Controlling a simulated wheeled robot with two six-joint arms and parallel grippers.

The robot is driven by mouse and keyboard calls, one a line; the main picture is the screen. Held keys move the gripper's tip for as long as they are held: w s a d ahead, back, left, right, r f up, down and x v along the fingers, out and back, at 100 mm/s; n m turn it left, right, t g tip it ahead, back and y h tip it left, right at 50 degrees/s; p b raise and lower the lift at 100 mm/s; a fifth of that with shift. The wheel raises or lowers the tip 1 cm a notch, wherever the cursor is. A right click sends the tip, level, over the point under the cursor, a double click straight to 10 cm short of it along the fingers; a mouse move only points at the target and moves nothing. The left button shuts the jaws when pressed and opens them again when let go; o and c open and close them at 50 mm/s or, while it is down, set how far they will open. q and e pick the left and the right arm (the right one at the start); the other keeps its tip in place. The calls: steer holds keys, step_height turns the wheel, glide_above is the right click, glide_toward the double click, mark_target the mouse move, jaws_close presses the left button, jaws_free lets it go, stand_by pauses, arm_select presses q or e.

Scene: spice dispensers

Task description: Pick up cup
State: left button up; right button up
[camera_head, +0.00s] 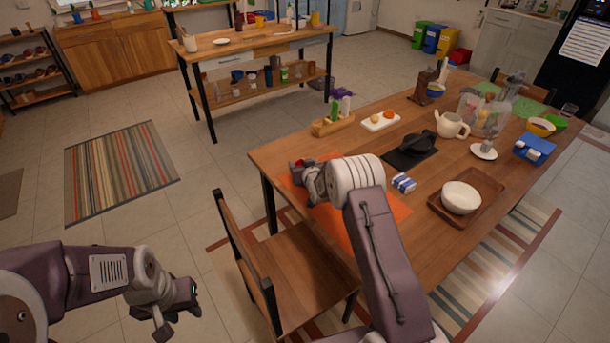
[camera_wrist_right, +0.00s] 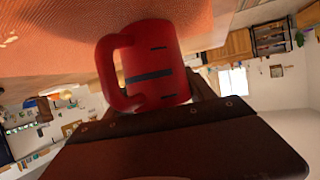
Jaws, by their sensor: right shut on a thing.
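The red cup (camera_wrist_right: 155,62) fills the upper middle of the right wrist view, with its handle to the left and dark stripes on its side. That view is upside down, with the orange placemat (camera_wrist_right: 60,35) at the top. The cup's base is at or very close to the mat; I cannot tell whether they touch. My right gripper (camera_head: 301,172) is shut on the cup at the left end of the table, and only a little red shows there in the head view. My left gripper (camera_head: 180,303) hangs over the floor at lower left, away from the table; its jaw opening is unclear.
The wooden table (camera_head: 330,147) carries a teapot (camera_head: 453,125), a black tray (camera_head: 405,158), a white bowl (camera_head: 461,198) on a brown tray, and a blue-white packet (camera_head: 404,183). A chair (camera_head: 295,265) stands at the near side. Open floor lies left.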

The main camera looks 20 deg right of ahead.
steer(key=shift+r, duration=0.55)
step_height(320, 180, up, 3)
steer(key=shift+f, duration=0.1)
steer(key=w+d+r+p, duration=0.1)
steer(key=d+r+p, duration=0.2)
steer(key=d+r, duration=0.4)
steer(key=d, duration=0.4)
steer(key=shift+w+d, duration=0.3)
steer(key=shift+w, duration=0.05)
